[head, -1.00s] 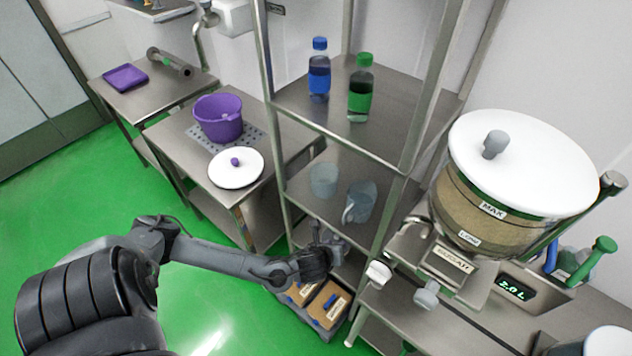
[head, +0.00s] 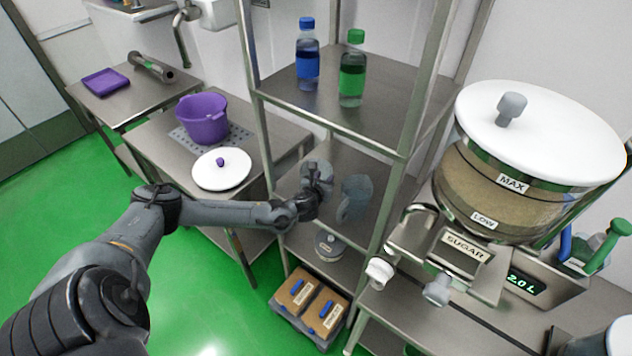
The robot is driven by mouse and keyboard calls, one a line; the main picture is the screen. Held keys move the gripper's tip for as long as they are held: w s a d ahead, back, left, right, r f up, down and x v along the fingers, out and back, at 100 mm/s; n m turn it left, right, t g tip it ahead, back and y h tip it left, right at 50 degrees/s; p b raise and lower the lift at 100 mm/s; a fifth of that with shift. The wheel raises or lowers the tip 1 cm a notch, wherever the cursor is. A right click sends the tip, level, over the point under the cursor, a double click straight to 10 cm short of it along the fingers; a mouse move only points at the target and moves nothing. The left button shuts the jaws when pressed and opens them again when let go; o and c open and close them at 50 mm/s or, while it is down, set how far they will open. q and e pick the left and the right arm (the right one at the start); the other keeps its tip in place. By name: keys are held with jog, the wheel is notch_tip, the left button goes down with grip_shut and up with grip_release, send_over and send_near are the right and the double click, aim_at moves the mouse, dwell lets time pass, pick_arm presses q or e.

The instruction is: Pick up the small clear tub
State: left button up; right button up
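My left gripper (head: 318,178) reaches into the steel rack at the height of its middle shelf (head: 372,160). It is where the small clear tub stood, to the left of a clear jug with a handle (head: 355,196). The tub is hidden by or blends with the gripper, so I cannot tell whether the fingers touch it or are around it. The finger gap does not show clearly. My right gripper is not in view.
Rack posts flank the shelf opening. A blue-capped bottle (head: 307,60) and a green-capped bottle (head: 353,72) stand on the shelf above. A round lidded container (head: 329,247) and a crate of brown packs (head: 283,313) are below. The sugar dispenser (head: 520,185) stands at right.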

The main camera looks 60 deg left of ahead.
aim_at(331, 171)
pick_arm(q)
jog(key=shift+w+d+x, duration=0.1)
jog(key=shift+d+x, duration=0.05)
jog(key=shift+x, duration=1)
jog(key=shift+w+d+x, duration=0.15)
jog(key=shift+x, duration=1)
jog(key=shift+w+a+f, duration=0.2)
jog(key=shift+w+a, duration=0.05)
jog(key=shift+a, duration=0.05)
grip_shut()
